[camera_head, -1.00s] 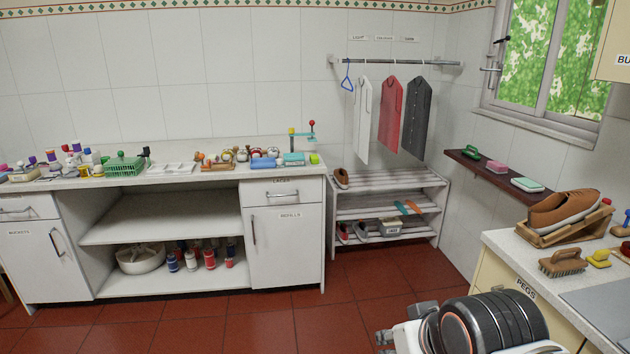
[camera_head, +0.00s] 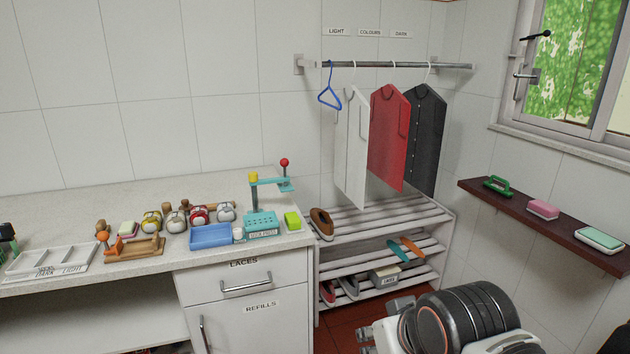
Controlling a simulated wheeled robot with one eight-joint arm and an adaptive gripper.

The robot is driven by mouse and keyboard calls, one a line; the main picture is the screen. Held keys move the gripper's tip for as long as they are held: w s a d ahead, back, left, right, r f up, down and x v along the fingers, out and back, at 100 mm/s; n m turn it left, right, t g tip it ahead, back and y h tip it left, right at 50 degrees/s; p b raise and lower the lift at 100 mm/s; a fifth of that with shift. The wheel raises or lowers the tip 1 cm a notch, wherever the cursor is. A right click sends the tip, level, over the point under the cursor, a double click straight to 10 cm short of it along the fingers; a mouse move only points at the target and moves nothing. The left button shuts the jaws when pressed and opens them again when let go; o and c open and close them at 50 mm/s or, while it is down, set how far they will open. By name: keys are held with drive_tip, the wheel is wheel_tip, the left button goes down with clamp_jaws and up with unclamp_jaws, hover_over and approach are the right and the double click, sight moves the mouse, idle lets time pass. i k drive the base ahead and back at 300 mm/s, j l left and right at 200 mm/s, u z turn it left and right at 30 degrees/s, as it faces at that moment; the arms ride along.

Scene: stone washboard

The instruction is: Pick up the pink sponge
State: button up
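A pink block with a pale underside, which looks like the pink sponge (camera_head: 543,209), lies on the dark wall shelf (camera_head: 585,250) at the right, between a green-handled brush (camera_head: 497,185) and a pale green-and-white block (camera_head: 599,238). The lower part of the gripper is cut off by the frame edge.
A slatted shoe rack (camera_head: 440,217) stands beyond my gripper, under a rail (camera_head: 400,66) with hanging garments. The white counter (camera_head: 60,205) holds a blue tray (camera_head: 210,236), a teal press (camera_head: 262,222) and several small items. The window is above the wall shelf.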

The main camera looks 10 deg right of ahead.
sight(543, 210)
drive_tip(key=i+l+z, duration=0.1)
drive_tip(key=i+z, duration=0.7)
drive_tip(key=i+j+z, duration=0.15)
drive_tip(key=i+z, duration=0.25)
